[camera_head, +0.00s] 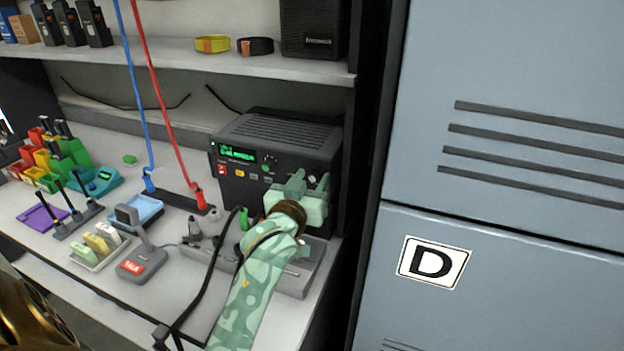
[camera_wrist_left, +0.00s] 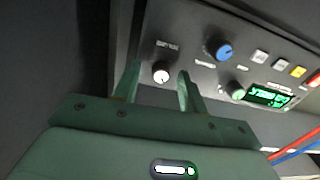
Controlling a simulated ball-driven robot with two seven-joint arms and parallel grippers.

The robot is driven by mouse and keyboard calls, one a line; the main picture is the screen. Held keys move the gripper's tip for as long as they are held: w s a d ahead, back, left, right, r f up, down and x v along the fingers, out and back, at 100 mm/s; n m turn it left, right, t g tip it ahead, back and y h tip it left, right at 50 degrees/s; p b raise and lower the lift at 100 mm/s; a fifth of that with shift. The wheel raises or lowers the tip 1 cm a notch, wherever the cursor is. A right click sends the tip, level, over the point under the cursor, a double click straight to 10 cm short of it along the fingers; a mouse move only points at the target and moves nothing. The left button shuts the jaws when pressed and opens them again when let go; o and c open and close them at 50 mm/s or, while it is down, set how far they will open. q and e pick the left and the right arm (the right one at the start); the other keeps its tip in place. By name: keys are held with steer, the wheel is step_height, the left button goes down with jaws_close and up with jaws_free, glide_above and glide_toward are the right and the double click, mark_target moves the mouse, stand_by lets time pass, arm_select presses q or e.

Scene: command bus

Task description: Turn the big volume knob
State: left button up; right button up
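The black radio (camera_head: 278,134) with a green display stands on the desk at the back right. In the left wrist view its tilted panel shows a blue-capped knob (camera_wrist_left: 222,50), a white-capped knob (camera_wrist_left: 161,73) and a green-capped knob (camera_wrist_left: 237,91). The blue-capped one looks biggest; the labels are too small to read. My left gripper (camera_head: 310,183) is in front of the panel's right part. In the left wrist view the open left gripper (camera_wrist_left: 159,67) has its fingers on either side of the white-capped knob, with gaps visible. My right gripper is out of view.
A desk microphone (camera_head: 141,250) stands left of my left arm, with black cables between. Red (camera_head: 165,100) and blue (camera_head: 135,90) cords hang in front of the desk's back. The grey locker (camera_head: 510,215) stands close on the right. A shelf (camera_head: 190,55) is above.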

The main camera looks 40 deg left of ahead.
arm_select(q)
jaws_close()
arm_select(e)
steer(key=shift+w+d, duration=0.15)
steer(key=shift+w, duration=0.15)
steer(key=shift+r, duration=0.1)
arm_select(q)
steer(key=shift+r+m+p, duration=0.15)
steer(key=shift+m+p, duration=0.45)
steer(key=shift+p, duration=0.4)
steer(key=m+p, duration=0.3)
steer(key=shift+p, duration=0.35)
steer(key=m+p, duration=0.2)
steer(key=m, duration=0.1)
steer(key=shift+f+m+p, duration=0.25)
steer(key=shift+m+p, duration=0.2)
steer(key=shift+m, duration=0.65)
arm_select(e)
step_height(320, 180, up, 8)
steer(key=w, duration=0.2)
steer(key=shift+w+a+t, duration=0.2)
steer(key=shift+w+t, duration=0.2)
arm_select(q)
steer(key=shift+m, duration=0.3)
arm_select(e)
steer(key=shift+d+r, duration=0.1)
